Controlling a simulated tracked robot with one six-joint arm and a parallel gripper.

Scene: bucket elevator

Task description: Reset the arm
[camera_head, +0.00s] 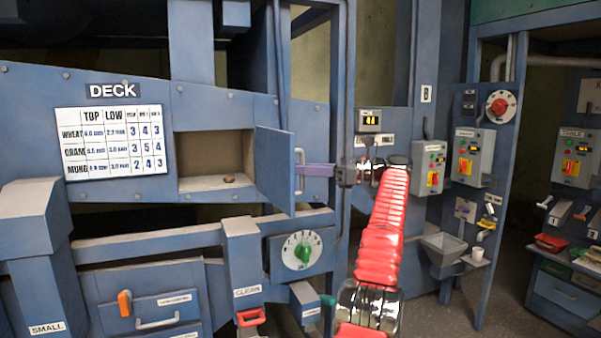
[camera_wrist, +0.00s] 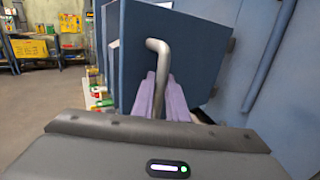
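My gripper (camera_head: 318,170) reaches left from the end of my red arm to the small blue door of the deck cabinet. Its purple fingers also show in the wrist view (camera_wrist: 161,98), close together on either side of the grey bar handle (camera_wrist: 158,60), with little gap visible. The handle also shows in the head view (camera_head: 299,170). The blue door (camera_head: 274,170) stands swung open, out from the panel. The exact contact at the fingertips is partly hidden.
The open compartment (camera_head: 186,152) has a small brown thing (camera_head: 229,179) on its floor. Below are a dial with a green knob (camera_head: 303,252) and a red-handled part (camera_head: 251,316). A grey hopper (camera_head: 443,247) and control boxes (camera_head: 430,166) stand right of my arm. Dark floor shows further right.

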